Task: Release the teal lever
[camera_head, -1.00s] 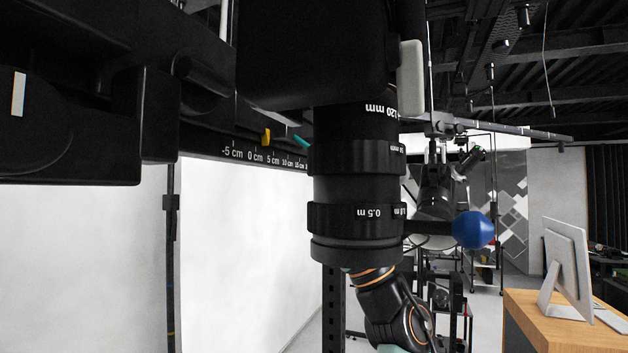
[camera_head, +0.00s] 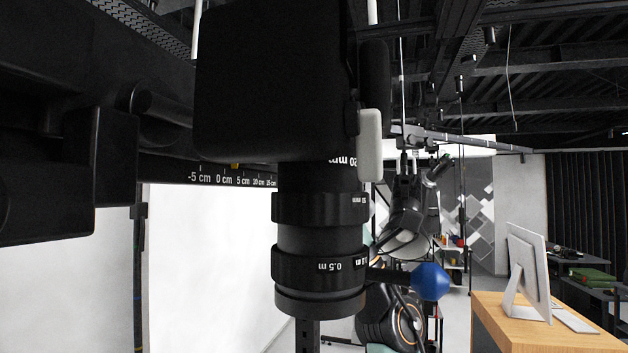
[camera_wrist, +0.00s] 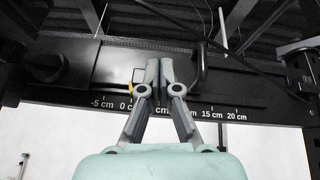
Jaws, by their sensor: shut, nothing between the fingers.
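My gripper (camera_wrist: 165,65) shows in the wrist view with its two grey fingers together, empty, pointing up in front of the black rail (camera_wrist: 85,68) with a centimetre scale. I cannot make out the teal lever in either current view. The fingers cover part of the rail and scale, and the camera body and lens cover part of it in the head view. A yellow tab (camera_wrist: 131,88) is just left of the fingers; it also shows in the head view (camera_head: 235,166). A black upright handle (camera_wrist: 201,64) stands just right of the fingertips.
A black camera body (camera_head: 275,80) with a large lens (camera_head: 320,235) and a blue knob (camera_head: 430,281) fills the middle of the head view. A wooden desk (camera_head: 535,335) with a monitor (camera_head: 527,265) is at the right. A white backdrop (camera_head: 215,265) is at the left.

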